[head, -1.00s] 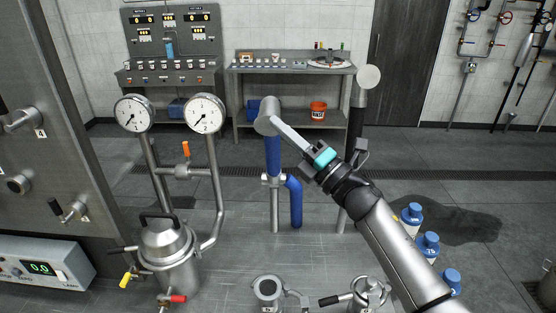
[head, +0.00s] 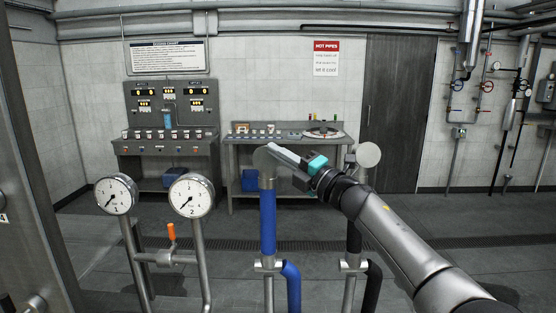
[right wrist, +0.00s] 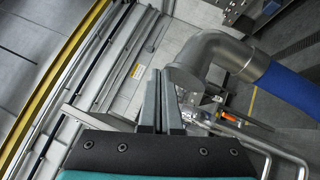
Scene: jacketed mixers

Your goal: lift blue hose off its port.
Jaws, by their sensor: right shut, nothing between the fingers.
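The blue hose (head: 268,222) stands upright left of my right arm in the head view, with a grey metal elbow (head: 261,164) at its top. The elbow (right wrist: 205,55) and blue hose (right wrist: 292,86) also show in the right wrist view. My right gripper (head: 272,149) is shut and empty, its fingertips overlapping the top of the elbow in the head view. In the right wrist view its fingers (right wrist: 160,92) are together just beside the elbow's end. I cannot tell whether they touch it. A clear port does not show. My left gripper is not in view.
Two pressure gauges (head: 190,196) stand left of the hose on pipes with an orange-handled valve (head: 171,233). A black hose (head: 354,239) stands close on the right, under my right arm. A control console (head: 167,120) and a bench (head: 285,140) stand behind.

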